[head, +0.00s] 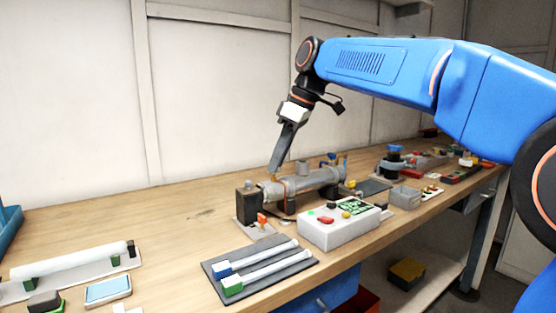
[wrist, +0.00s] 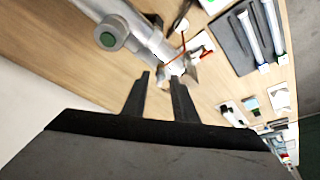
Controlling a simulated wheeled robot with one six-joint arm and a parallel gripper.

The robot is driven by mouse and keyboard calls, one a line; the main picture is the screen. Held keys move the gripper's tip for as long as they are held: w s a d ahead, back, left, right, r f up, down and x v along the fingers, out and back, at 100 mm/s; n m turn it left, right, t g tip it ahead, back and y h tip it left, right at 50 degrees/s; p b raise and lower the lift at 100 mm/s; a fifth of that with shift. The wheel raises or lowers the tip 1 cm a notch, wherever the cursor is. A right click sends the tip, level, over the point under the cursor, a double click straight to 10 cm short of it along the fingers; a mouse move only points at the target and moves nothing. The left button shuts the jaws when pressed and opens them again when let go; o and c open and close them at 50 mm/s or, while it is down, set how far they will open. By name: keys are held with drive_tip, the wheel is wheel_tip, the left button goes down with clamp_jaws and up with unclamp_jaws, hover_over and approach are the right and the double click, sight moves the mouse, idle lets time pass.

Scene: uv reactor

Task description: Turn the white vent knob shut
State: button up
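The grey metal reactor cylinder (head: 315,180) lies on the bench, and it also shows at the top of the wrist view (wrist: 147,36). A port with a green centre (wrist: 112,38) sticks out of its side. A pale piece (wrist: 180,67) shows at the cylinder's end, just beyond the right fingertip; I cannot tell whether it is the white vent knob. No white knob stands out clearly in the head view. My gripper (wrist: 160,76) is open, with a clear gap between its fingers. In the head view my gripper (head: 273,170) points down above the reactor's left end, partly covering it.
A white control box (head: 335,236) with coloured buttons stands in front of the reactor. A dark mat (head: 238,267) with two capped tubes lies at the front.

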drive_tip(key=shift+f, duration=0.15)
drive_tip(key=shift+c, duration=0.6)
clamp_jaws()
drive_tip(key=m, duration=0.1)
drive_tip(key=m+t, duration=0.1)
drive_tip(key=m, duration=0.2)
drive_tip(key=shift+s+a+t+h, duration=0.2)
drive_tip(key=shift+s+t+h, duration=0.05)
drive_tip(key=shift+t+h, duration=0.05)
drive_tip(key=shift+m+t+h, duration=0.4)
drive_tip(key=shift+m+h, duration=0.2)
drive_tip(key=shift+m, duration=1.3)
drive_tip(key=shift+o, duration=0.6)
unclamp_jaws()
